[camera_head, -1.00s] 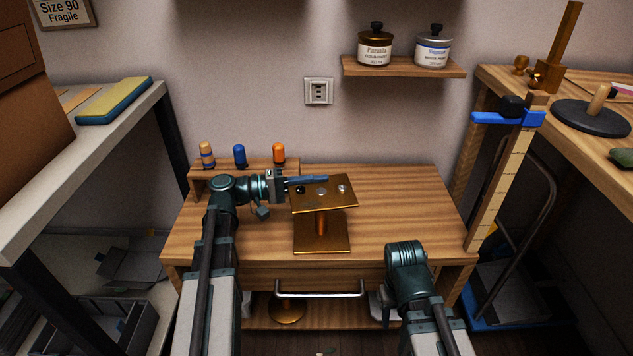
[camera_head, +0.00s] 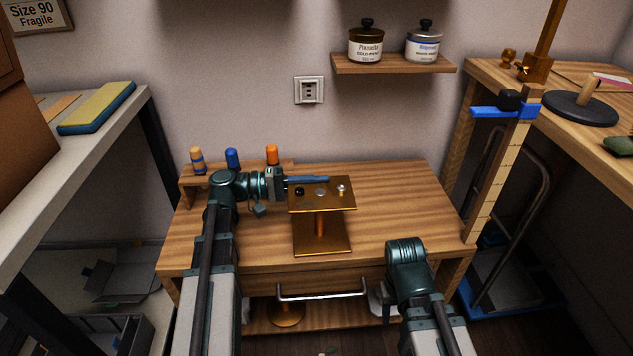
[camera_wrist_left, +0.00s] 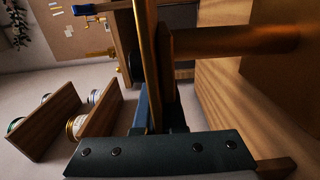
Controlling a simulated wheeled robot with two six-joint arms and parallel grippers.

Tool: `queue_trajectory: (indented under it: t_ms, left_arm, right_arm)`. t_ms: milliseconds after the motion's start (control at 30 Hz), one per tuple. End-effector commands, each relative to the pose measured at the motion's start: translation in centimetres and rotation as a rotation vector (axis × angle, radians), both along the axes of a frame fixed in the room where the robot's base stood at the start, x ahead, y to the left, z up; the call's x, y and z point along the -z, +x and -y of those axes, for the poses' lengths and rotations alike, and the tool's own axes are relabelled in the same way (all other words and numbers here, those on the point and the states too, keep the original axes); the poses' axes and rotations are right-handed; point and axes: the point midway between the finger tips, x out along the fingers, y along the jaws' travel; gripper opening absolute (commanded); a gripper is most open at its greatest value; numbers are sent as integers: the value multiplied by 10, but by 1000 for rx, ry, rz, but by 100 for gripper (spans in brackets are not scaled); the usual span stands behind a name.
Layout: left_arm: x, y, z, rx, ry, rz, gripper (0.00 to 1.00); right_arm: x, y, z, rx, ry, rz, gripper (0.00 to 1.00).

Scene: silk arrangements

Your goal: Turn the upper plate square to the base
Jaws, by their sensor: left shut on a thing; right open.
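The gold upper plate (camera_head: 330,202) sits on a short gold post (camera_head: 320,224) above the gold base (camera_head: 338,244) on the wooden table. Its edges look nearly parallel to the base's edges; any small angle is hard to tell. A black knob (camera_head: 299,193), a silver disc (camera_head: 320,193) and a small silver peg (camera_head: 341,189) are on top. In the left wrist view the plate (camera_wrist_left: 148,50) stands edge-on between the blue fingers (camera_wrist_left: 157,112). My right arm's fingers are hidden.
A small wooden rack (camera_head: 188,190) with several coloured handles stands at the table's back left, close behind my left arm. The table's right side (camera_head: 410,200) is clear. A wooden post with a blue clamp (camera_head: 505,112) stands to the right.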

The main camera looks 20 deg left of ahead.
Motion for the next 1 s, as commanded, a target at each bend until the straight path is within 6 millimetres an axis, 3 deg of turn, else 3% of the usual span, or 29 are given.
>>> queue_trajectory:
  t_ms: [33, 100, 200, 233, 567, 667, 1000]
  left_arm:
    - [0, 0, 0, 0, 1, 0, 0]
    - [0, 0, 0, 0, 1, 0, 18]
    - [0, 0, 0, 0, 1, 0, 36]
    - [0, 0, 0, 0, 1, 0, 38]
    - [0, -1, -4, -2, 0, 0, 38]
    - [0, -5, -15, -4, 0, 0, 38]
    - [0, -30, -83, -4, 1, 0, 38]
  right_arm:
    - [0, 0, 0, 0, 0, 0, 50]
    - [0, 0, 0, 0, 0, 0, 50]
    - [0, 0, 0, 0, 0, 0, 50]
    - [0, 0, 0, 0, 0, 0, 50]
    - [0, 0, 0, 0, 0, 0, 50]
    - [0, 0, 0, 0, 0, 0, 50]
    - [0, 0, 0, 0, 0, 0, 50]
